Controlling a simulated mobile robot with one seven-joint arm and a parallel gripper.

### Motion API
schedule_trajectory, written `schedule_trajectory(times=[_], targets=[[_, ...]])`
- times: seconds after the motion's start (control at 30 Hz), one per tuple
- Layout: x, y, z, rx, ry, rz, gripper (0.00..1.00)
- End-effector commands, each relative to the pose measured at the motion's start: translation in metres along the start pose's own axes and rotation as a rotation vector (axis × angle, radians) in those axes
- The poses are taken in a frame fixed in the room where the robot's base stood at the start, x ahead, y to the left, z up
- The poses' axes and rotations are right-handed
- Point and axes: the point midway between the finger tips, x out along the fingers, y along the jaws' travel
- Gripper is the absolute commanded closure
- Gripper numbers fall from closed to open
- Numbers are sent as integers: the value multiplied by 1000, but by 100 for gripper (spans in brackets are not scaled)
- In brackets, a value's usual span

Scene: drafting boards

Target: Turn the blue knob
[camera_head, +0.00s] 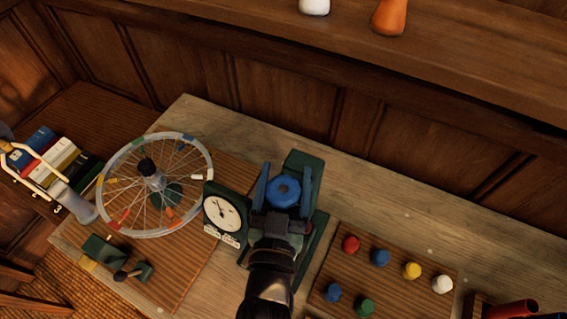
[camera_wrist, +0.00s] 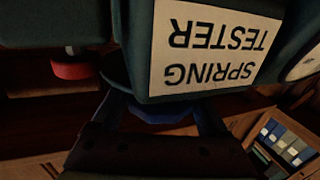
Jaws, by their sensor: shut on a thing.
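The blue knob (camera_head: 284,191) sits on top of a dark green device in the head view. In the wrist view the knob (camera_wrist: 160,113) is partly hidden below the device, whose white label (camera_wrist: 212,42) reads "SPRING TESTER" upside down. My gripper (camera_head: 282,189) has its two fingers on either side of the knob and is shut on it. In the wrist view, my gripper's fingers (camera_wrist: 160,120) reach up to the knob's sides. A dial gauge (camera_head: 224,213) is on the device's left side. A red part (camera_wrist: 72,66) shows at left in the wrist view.
A spoked wheel (camera_head: 107,203) stands left of the device. A wooden board (camera_head: 398,262) with several coloured knobs lies to the right. Books (camera_head: 58,158) are at far left. A ledge (camera_head: 440,75) holds a white and an orange object at the back.

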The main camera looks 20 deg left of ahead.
Motion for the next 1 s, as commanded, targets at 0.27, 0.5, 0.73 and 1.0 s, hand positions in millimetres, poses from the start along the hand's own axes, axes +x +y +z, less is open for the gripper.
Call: schedule_trajectory(times=[0.27, 0.5, 0.73, 1.0], targets=[[0, 2, -2, 0, 2, 55, 78], [0, 1, 0, 2, 3, 60, 78], [0, 1, 0, 1, 2, 60, 78], [0, 2, 0, 1, 1, 60, 0]])
